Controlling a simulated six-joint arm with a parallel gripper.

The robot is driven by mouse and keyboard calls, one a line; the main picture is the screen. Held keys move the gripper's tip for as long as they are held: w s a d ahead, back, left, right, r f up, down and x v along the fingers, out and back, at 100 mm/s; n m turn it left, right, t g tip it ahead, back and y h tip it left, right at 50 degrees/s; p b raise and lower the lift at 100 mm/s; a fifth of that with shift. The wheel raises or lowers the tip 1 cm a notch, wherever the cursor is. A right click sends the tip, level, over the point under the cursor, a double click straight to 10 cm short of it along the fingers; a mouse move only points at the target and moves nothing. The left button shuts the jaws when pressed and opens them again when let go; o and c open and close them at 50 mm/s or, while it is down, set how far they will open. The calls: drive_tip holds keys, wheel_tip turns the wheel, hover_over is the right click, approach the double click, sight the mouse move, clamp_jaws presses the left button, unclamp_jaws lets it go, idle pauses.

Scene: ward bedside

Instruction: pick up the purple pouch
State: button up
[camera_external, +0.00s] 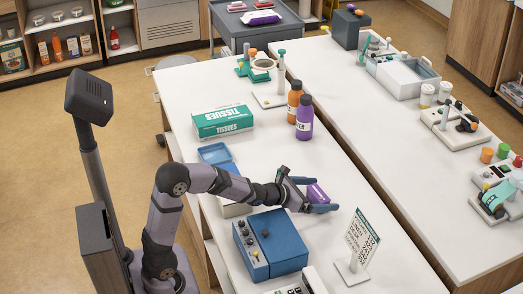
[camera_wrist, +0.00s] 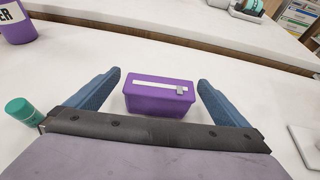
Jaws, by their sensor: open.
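The purple pouch (camera_external: 318,193) is a small block-shaped thing on the white table, with a white strip and a grey tab on it in the wrist view (camera_wrist: 150,98). My gripper (camera_external: 315,194) is open, its two blue fingers on either side of the pouch. In the wrist view my gripper (camera_wrist: 159,80) shows a gap between each finger and the pouch. The pouch's lower near edge is close to the dark gripper bar. I cannot tell how high the fingers are above the table.
A blue box device (camera_external: 272,245) stands left of and nearer than the gripper. A sign on a stand (camera_external: 360,238) is at the right. A purple bottle (camera_external: 304,118), an orange bottle (camera_external: 294,98) and a tissue box (camera_external: 222,119) stand farther back.

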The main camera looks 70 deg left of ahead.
sight(326, 195)
drive_tip(key=shift+f+x, duration=0.25)
drive_tip(key=shift+x, duration=1.35)
drive_tip(key=shift+s, duration=0.1)
drive_tip(key=c, duration=1.2)
wheel_tip(326, 195, up, 10)
drive_tip(key=p, duration=0.3)
